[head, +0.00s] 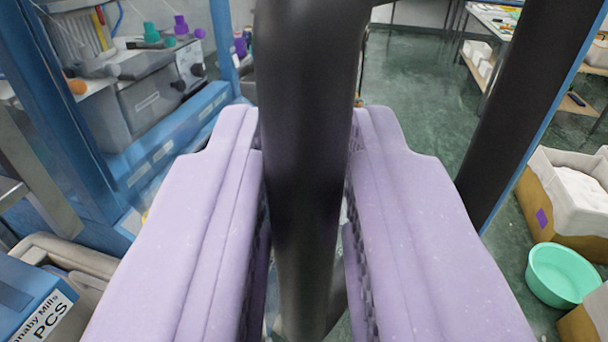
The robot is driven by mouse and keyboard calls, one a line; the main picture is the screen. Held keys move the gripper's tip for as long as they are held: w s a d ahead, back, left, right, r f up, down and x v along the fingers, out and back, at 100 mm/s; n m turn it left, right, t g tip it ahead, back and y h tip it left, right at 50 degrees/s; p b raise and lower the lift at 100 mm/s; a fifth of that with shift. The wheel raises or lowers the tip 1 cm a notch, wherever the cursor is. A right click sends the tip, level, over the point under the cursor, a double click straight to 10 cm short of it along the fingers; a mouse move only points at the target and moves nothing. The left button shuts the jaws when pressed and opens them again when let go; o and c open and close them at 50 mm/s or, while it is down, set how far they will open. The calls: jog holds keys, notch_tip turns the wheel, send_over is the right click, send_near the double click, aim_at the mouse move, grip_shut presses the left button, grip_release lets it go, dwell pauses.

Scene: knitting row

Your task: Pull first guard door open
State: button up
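My gripper (307,135) has two pale purple fingers, one on each side of a thick dark upright bar (312,120). The bar looks like the guard door's handle. It runs between the fingers and fills the space near their tips, so the fingers appear closed on it. A narrow gap shows beside the right finger lower down. The bar hides part of the inner finger pads. A second dark post (525,100) with a blue edge stands to the right, apart from the gripper, and looks like part of the guard frame.
A blue machine frame (75,110) with grey units and coloured cones stands at left. A blue labelled box (30,300) is at lower left. A green basin (565,275) and a lined carton (565,200) are at right. Green floor (415,95) is clear ahead.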

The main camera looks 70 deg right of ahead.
jog(key=shift+o, duration=1)
jog(key=b+v, duration=0.1)
jog(key=v, duration=0.6)
jog(key=shift+a, duration=0.35)
jog(key=shift+s, duration=0.1)
jog(key=shift+c, duration=0.4)
